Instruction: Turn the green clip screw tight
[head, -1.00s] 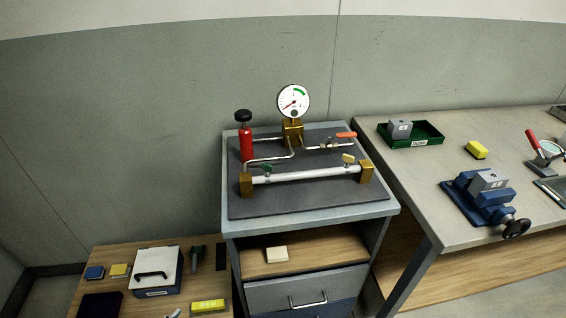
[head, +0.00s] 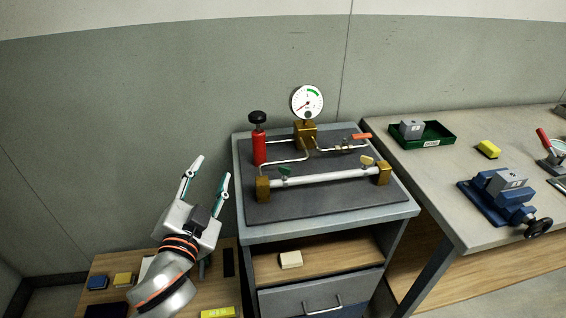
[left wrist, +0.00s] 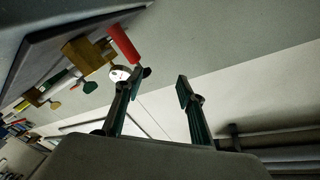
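The green clip screw (head: 285,170) sits on the left part of the white horizontal tube (head: 325,177), next to the left brass block. It also shows in the left wrist view as a small green knob (left wrist: 91,87). A yellow clip screw (head: 367,161) sits near the tube's right end. My left gripper (head: 208,172) is raised left of the rig's bench, its fingers pointing up and apart. It is open and empty, clear of the tube. In the left wrist view its two fingers (left wrist: 158,87) are spread with nothing between them. My right gripper is not in view.
A red cylinder with a black knob (head: 259,147) and a dial gauge (head: 307,102) stand behind the tube. A blue vise (head: 497,203) and green tray (head: 447,136) are on the right bench. A white block (head: 291,260) lies on the shelf below.

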